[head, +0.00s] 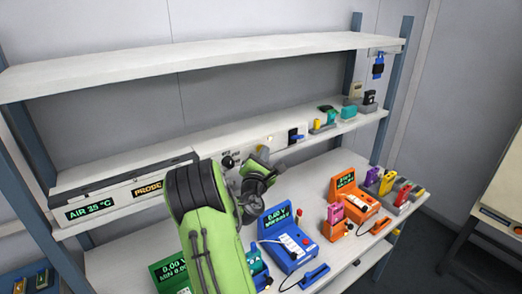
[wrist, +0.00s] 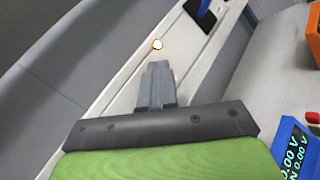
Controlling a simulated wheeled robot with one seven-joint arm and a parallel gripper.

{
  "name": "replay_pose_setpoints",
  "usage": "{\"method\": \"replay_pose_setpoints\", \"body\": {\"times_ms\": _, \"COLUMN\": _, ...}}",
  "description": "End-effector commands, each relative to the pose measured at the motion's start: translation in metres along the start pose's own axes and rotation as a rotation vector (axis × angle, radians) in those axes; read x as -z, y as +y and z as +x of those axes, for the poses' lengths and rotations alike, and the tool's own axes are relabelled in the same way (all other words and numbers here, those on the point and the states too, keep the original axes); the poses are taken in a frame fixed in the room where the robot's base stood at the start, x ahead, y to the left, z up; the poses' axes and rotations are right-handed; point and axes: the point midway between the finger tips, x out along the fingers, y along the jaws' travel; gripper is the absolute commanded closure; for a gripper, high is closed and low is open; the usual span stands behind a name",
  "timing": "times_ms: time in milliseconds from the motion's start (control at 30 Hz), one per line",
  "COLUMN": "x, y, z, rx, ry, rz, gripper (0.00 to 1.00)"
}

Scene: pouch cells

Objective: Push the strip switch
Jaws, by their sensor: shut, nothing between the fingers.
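The strip switch appears as a small round pale button with an orange rim (wrist: 157,44) on the long white front strip of the middle shelf. In the head view it is a tiny light spot (head: 269,138) on that strip. My gripper (wrist: 160,66) is shut and empty, its fingertips pointing at the strip just below the button in the wrist picture. A small gap shows between tips and button in the picture; whether they touch the strip I cannot tell. In the head view my gripper (head: 262,151) is near the button, partly hidden by my wrist.
Left along the strip are a PROBE label (head: 148,188) and an AIR 35 °C display (head: 90,207). A blue tester (head: 285,245), an orange tester (head: 352,205) and a green tester (head: 170,272) stand on the bench below. The upper shelf (head: 200,58) overhangs.

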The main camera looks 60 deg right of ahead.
Motion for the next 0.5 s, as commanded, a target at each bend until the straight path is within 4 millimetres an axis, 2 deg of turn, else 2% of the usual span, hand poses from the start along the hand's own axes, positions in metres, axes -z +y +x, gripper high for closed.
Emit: {"method": "replay_pose_setpoints", "body": {"times_ms": 500, "x": -0.0046, "y": -0.0051, "z": -0.008, "rx": -0.001, "ry": 0.001, "rz": 0.0, "gripper": 1.0}}
